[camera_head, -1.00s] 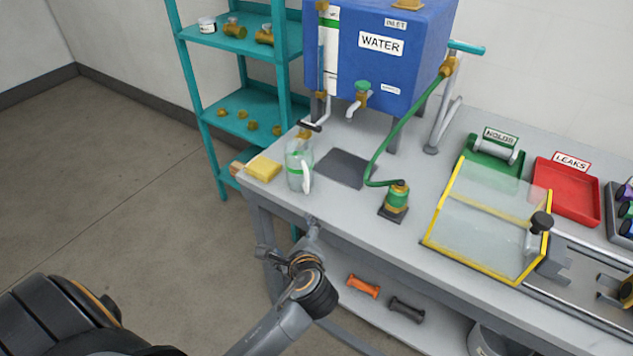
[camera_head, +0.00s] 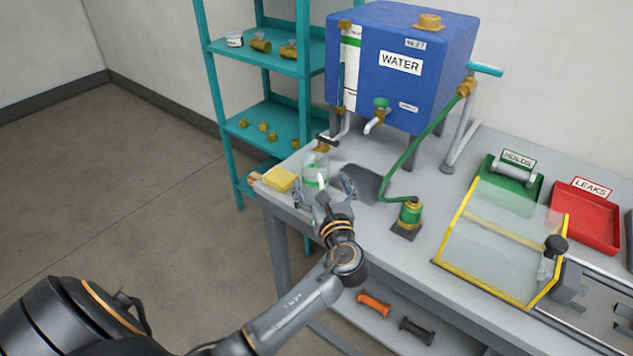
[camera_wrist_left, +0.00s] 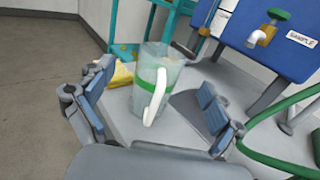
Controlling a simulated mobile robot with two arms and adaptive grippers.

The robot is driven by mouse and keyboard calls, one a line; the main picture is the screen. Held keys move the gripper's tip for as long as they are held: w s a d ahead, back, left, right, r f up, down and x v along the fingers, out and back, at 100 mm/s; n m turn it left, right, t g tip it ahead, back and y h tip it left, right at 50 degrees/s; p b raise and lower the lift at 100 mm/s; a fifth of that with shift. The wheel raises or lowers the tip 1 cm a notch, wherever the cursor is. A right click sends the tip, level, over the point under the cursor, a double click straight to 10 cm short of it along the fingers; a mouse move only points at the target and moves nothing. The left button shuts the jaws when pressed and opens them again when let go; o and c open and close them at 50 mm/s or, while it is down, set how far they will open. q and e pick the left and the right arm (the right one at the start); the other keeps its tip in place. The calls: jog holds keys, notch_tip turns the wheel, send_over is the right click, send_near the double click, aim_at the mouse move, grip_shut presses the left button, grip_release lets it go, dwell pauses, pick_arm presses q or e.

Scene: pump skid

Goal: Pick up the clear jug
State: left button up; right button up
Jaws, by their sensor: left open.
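The clear jug (camera_head: 316,166) stands upright near the left end of the grey bench, with a green band around it. In the left wrist view the jug (camera_wrist_left: 171,78) sits between and beyond the fingertips, its white handle facing the camera. My left gripper (camera_head: 325,192) is open in front of the jug, with one finger to each side; it also shows in the left wrist view (camera_wrist_left: 152,103). The gripper hides the lower part of the jug in the head view. I see no contact between the fingers and the jug. My right gripper is not in view.
A yellow sponge (camera_head: 279,179) lies left of the jug. A dark mat (camera_head: 366,184) is to its right. The blue water tank (camera_head: 432,75) with its taps stands behind. A green hose (camera_head: 410,152) runs down to a green and brass fitting (camera_head: 410,212). A teal shelf (camera_head: 224,110) stands behind left.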

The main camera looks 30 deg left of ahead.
aim_at(313, 153)
pick_arm(q)
jog(key=p+x, duration=0.1)
jog(key=x, duration=0.6)
jog(key=shift+w+a+r, duration=0.1)
jog(key=shift+w+a, duration=0.05)
jog(key=shift+w, duration=0.3)
jog(key=shift+s, duration=0.1)
jog(key=c, duration=1.5)
jog(key=shift+r, duration=0.2)
